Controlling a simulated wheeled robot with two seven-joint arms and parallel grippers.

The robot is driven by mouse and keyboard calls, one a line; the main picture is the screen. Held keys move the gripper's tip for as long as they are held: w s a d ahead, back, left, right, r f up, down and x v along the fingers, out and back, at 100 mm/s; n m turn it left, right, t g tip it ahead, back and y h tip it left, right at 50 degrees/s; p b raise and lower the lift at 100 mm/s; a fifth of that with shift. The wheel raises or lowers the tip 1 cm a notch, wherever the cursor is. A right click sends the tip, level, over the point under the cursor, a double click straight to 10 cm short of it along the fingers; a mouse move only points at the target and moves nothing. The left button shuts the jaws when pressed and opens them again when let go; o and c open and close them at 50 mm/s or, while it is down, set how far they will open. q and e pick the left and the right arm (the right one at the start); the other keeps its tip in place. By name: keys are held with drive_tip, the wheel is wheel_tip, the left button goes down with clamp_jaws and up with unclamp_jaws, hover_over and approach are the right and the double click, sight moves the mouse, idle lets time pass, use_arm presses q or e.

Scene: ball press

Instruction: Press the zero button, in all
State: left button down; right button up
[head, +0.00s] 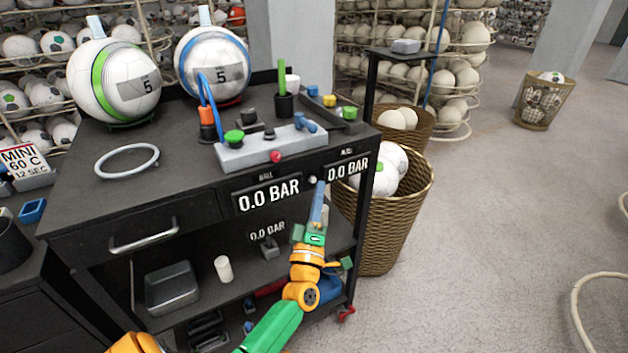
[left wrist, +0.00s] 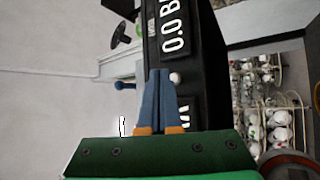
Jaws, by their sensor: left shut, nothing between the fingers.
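The small round white zero button (head: 313,181) sits on the dark front of the bench between two displays. The left display (head: 268,197) and the right display (head: 348,170) both read 0.0 BAR. My left gripper (head: 320,185) is shut and empty, its blue fingers pointing up at the panel with the tips just right of the button. In the left wrist view the closed fingertips (left wrist: 160,72) are beside the white button (left wrist: 175,78). I cannot tell whether they touch it. My right gripper is not in view.
The bench top holds two balls on stands (head: 113,84) (head: 213,65), a white ring (head: 127,160) and a grey control block (head: 262,148) with a red knob. A wicker basket of balls (head: 385,220) stands close right of the bench. The floor farther right is mostly clear.

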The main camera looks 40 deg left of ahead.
use_arm(q)
drive_tip(key=shift+s+d+p, duration=0.2)
drive_tip(key=shift+s+d, duration=0.1)
drive_tip(key=shift+d, duration=0.45)
drive_tip(key=shift+s+d+p, duration=0.25)
drive_tip(key=shift+s+d, duration=0.1)
drive_tip(key=shift+d, duration=0.4)
drive_tip(key=shift+s+d+p, duration=0.2)
drive_tip(key=shift+s+d, duration=0.1)
drive_tip(key=shift+d, duration=0.45)
